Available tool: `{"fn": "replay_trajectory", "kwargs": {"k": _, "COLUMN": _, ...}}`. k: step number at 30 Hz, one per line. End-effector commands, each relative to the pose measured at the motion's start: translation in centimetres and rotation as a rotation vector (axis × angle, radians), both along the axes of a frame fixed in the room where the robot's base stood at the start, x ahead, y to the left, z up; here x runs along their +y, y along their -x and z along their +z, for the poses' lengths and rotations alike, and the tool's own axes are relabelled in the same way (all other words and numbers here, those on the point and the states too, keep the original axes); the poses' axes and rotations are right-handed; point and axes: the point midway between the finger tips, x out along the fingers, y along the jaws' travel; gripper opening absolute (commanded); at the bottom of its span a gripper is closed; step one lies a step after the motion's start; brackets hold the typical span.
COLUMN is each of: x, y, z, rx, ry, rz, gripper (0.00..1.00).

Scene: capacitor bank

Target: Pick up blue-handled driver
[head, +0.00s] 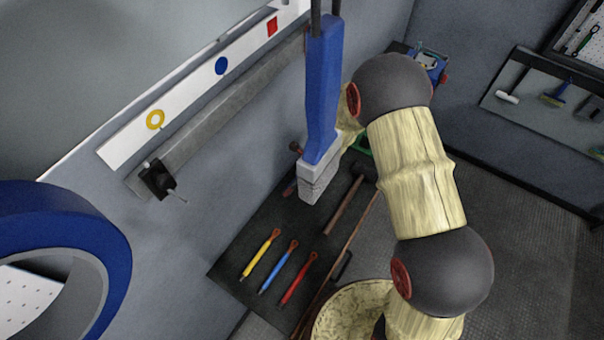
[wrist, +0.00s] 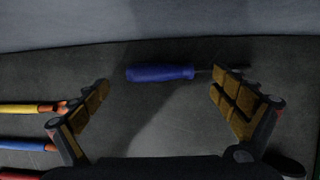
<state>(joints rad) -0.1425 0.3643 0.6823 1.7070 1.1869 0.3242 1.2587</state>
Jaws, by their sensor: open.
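The blue-handled driver (wrist: 160,73) lies on the dark mat in the wrist view, its handle to the left and its thin shaft running right. My gripper (wrist: 160,90) is open and empty. In the picture the handle sits between and slightly beyond the two fingertips, with no visible contact. The shaft passes behind the right fingertip. In the head view my gripper is mostly hidden behind a blue hanging bar, and a small blue bit by the mat's left edge may be the driver, but I cannot tell.
Yellow (head: 261,254), blue (head: 278,267) and red (head: 299,278) tools lie on the mat (head: 225,268). A hammer (head: 345,203) lies to their right. The blue bar (head: 322,90) with a grey block hangs close to my arm. A wall rises beyond the mat.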

Motion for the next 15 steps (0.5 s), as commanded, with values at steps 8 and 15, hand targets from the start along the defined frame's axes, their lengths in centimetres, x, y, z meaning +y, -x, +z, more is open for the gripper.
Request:
{"fn": "replay_trajectory", "kwargs": {"k": 8, "x": 1.0, "y": -0.6, "z": -2.8, "rx": 0.000, "ry": 0.001, "rz": 0.002, "gripper": 0.97}}
{"fn": "replay_trajectory", "kwargs": {"k": 15, "x": 1.0, "y": -0.6, "z": -2.8, "rx": 0.000, "ry": 0.001, "rz": 0.002, "gripper": 0.96}}
